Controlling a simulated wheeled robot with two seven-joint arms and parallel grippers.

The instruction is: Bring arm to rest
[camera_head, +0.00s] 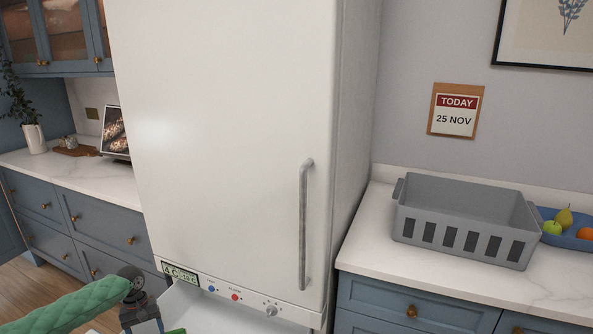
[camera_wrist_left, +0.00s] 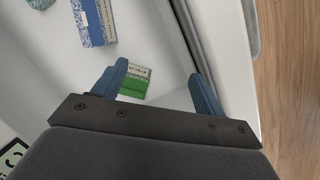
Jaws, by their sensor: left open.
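My left arm (camera_head: 70,308), in a green padded sleeve, comes in at the bottom left of the head view. Its wrist (camera_head: 130,284) is by the lower left of the white fridge (camera_head: 220,130), and the hand runs off the bottom edge. In the left wrist view my left gripper (camera_wrist_left: 158,74) is open, its two blue fingers apart with nothing between them. It is over an open white drawer (camera_head: 215,316). A green and white box (camera_wrist_left: 134,84) lies below and beyond the fingers; a blue-speckled box (camera_wrist_left: 94,22) lies farther off. My right gripper is not in view.
The fridge has a vertical handle (camera_head: 304,225) and a small display (camera_head: 180,273). A grey crate (camera_head: 462,225) and a blue fruit bowl (camera_head: 570,240) stand on the right counter (camera_head: 400,262). The left counter (camera_head: 95,180) holds a jug (camera_head: 34,139) and a framed picture (camera_head: 115,132).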

